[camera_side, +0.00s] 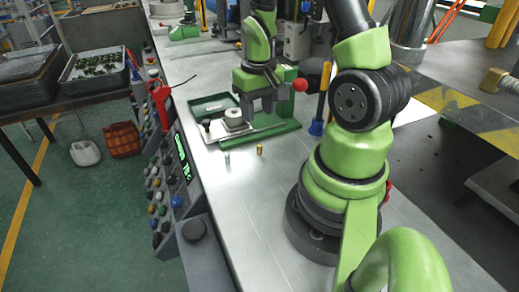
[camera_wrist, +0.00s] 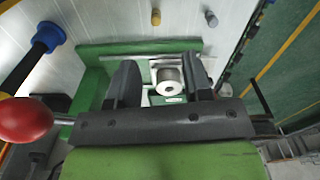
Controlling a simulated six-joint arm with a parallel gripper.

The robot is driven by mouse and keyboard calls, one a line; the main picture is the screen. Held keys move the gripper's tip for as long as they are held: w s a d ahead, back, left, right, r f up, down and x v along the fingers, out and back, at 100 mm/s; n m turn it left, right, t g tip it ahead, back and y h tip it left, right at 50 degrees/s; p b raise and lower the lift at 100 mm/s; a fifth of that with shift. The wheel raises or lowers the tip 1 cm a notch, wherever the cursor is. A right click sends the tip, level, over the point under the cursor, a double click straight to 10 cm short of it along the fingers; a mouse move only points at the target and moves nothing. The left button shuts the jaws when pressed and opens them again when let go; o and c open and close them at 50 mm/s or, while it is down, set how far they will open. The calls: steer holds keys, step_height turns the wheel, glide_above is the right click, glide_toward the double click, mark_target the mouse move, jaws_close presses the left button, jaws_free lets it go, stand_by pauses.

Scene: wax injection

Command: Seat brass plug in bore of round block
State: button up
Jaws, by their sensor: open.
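The brass plug (camera_side: 260,149) stands upright on the metal bench, in front of the green fixture. It also shows near the top of the wrist view (camera_wrist: 156,17). The pale round block (camera_side: 234,118) sits at the fixture, left of my gripper (camera_side: 259,110). In the wrist view the round block (camera_wrist: 167,76) lies between my two dark fingers (camera_wrist: 161,65), with a small bore in its face. My gripper is open and empty, and above the bench. The fingers appear apart from the block. The inside of the bore is too small to make out.
A grey pin (camera_side: 227,158) stands left of the brass plug. A green tray (camera_side: 208,106) lies behind the block. The green fixture (camera_side: 284,130) has a red-knobbed lever (camera_side: 299,85) close to my gripper. A control panel (camera_side: 172,170) lines the bench's left edge.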

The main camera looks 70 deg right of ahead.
glide_above(259, 145)
steer(key=f, duration=0.5)
steer(key=shift+s+f, duration=0.15)
steer(key=shift+s, duration=0.15)
steer(key=shift+w+f, duration=0.15)
steer(key=shift+f, duration=1.4)
steer(key=shift+w+f, duration=0.1)
steer(key=shift+f, duration=1.45)
jaws_close()
